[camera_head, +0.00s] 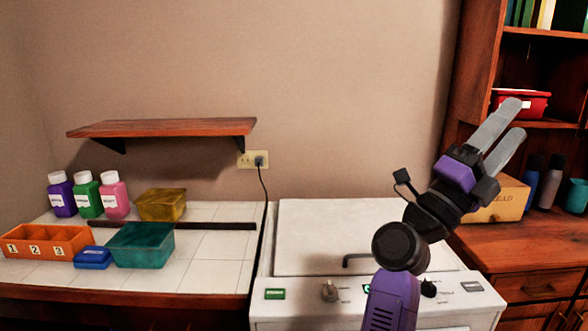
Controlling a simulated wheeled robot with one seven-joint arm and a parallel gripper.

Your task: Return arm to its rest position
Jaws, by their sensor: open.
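My gripper (512,124) is raised at the right, in front of the wooden shelf unit. Its two long grey fingers point up and to the right, with a narrow gap between them. It is open, and I see nothing between the fingers. My purple and black arm rises from the bottom of the view, in front of a white appliance (330,237), and bends to the right. Its lower part is outside the view.
On the tiled counter at left stand several bottles (115,196), a yellow container (161,205), a teal bin (142,246), a blue box (92,258) and an orange numbered tray (45,241). A wooden box (505,202) is behind my wrist; a red container (525,104) sits near the fingers.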

